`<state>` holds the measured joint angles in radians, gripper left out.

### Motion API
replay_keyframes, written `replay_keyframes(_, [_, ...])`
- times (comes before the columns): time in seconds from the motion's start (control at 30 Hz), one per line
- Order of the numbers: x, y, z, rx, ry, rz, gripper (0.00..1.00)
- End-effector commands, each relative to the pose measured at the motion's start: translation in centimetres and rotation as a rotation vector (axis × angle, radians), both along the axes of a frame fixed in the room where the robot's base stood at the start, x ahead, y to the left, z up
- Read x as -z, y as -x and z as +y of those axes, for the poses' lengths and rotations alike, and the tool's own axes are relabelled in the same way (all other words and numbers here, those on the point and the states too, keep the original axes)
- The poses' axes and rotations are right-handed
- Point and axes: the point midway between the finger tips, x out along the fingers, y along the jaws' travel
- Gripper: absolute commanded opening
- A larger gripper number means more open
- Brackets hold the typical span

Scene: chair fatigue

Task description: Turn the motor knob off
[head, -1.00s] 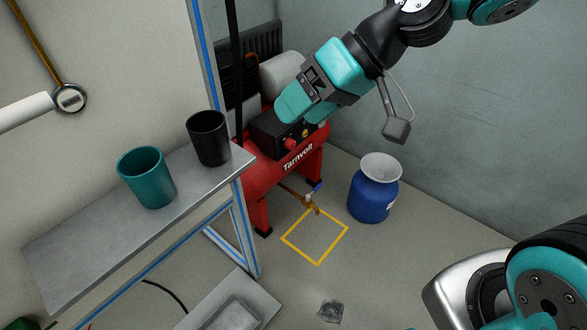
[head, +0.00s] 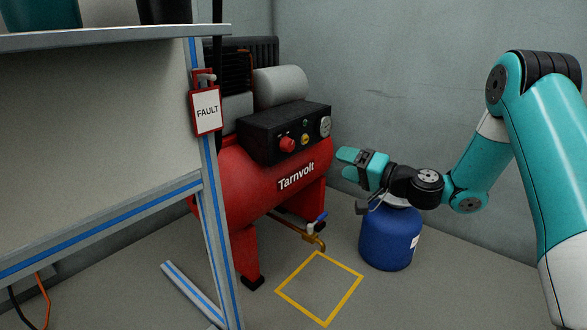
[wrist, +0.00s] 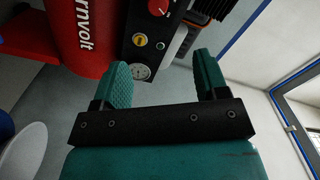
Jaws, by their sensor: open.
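The red motor knob (head: 287,145) sits on the front of the black control box (head: 262,135) on top of the red Tarnvolt compressor (head: 262,185). The knob (wrist: 157,7) also shows at the top edge of the wrist view, partly cut off, with a yellow-ringed button and a round gauge (wrist: 141,71) below it. My gripper (head: 345,164) is to the right of the control box and apart from it, with its fingers toward the compressor. In the wrist view its two teal fingers (wrist: 162,80) are spread with nothing between them.
A blue container (head: 389,238) stands on the floor below my wrist. A drain valve (head: 312,235) hangs under the compressor above a yellow floor square (head: 319,289). A bench (head: 90,150) with a FAULT tag (head: 207,112) stands at left. The grey wall is close behind.

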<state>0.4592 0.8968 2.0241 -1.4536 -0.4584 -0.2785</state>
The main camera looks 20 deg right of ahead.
Motion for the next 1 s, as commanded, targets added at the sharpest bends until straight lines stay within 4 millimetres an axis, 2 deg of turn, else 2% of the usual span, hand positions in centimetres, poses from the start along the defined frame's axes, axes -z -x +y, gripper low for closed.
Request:
replay_keyframes(0.03, [0.4,-0.2,-0.2,0.008,-0.005,-0.002,0.67])
replay_keyframes(0.17, [0.0,-0.7,-0.1,0.013,-0.009,-0.003,0.67])
replay_keyframes(0.4, [-0.4,-2.5,1.5,0.010,-0.009,0.000,0.67])
replay_keyframes(0.47, [0.6,-3.8,2.5,0.006,-0.003,-0.006,0.67])
replay_keyframes(0.8, [0.6,-10.1,7.1,0.007,-0.005,-0.009,0.67])
replay_keyframes(1.0, [0.6,-12.8,9.0,0.009,-0.005,-0.005,0.67])
